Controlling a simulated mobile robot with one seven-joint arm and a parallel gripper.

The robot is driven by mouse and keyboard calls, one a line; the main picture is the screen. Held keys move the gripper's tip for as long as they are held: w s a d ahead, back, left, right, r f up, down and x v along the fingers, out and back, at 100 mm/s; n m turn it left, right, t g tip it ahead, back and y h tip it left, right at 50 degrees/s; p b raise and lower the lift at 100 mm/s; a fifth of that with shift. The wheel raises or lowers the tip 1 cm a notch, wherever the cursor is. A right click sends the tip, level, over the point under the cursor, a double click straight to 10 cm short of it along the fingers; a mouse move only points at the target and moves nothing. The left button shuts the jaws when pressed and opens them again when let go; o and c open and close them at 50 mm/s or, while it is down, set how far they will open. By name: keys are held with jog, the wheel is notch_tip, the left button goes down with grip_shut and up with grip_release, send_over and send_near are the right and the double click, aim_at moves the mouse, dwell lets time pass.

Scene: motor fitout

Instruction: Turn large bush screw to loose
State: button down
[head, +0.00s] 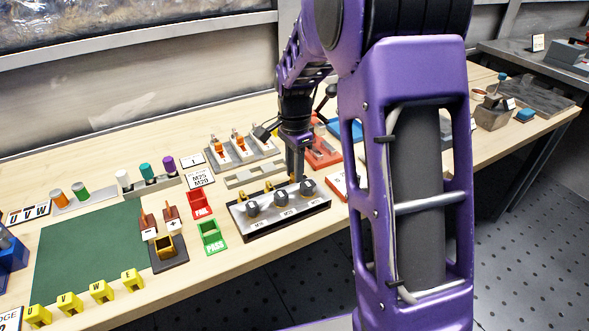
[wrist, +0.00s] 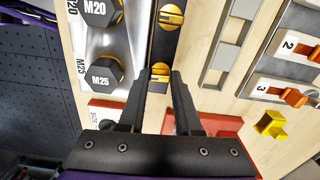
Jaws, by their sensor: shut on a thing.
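A black and silver rack (head: 290,222) on the bench holds a row of slotted yellow screws behind several dark hexagonal knobs. In the wrist view one yellow screw (wrist: 160,68) sits in the black strip between my fingertips, beside the knob marked M25 (wrist: 102,75). My gripper (wrist: 165,80) is shut on this screw from above; its fingers partly hide it. In the head view my gripper (head: 296,177) points down at the rack's right end, and the screw there is mostly hidden. Another yellow screw (wrist: 171,16) is farther along the strip, beside the M20 knob (wrist: 96,10). I cannot tell how far the gripped screw is turned.
A grey slotted bar (head: 254,174) lies behind the rack, with a grey holder with orange levers (head: 240,152) beyond it. Red (head: 200,205) and green (head: 212,237) trays stand to the left. A red block (head: 322,152) is close behind my gripper.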

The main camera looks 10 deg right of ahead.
jog(key=n+p, duration=0.1)
jog(key=n, duration=0.3)
jog(key=shift+r+p, duration=0.1)
jog(key=shift+p, duration=0.2)
jog(key=n+p, duration=0.1)
jog(key=n, duration=0.3)
jog(key=shift+n, duration=0.3)
jog(key=n+p, duration=0.1)
jog(key=n, duration=0.3)
jog(key=shift+p, duration=0.3)
jog(key=shift+n+p, duration=0.5)
jog(key=shift+n, duration=1.8)
jog(key=c, duration=0.6)
grip_release()
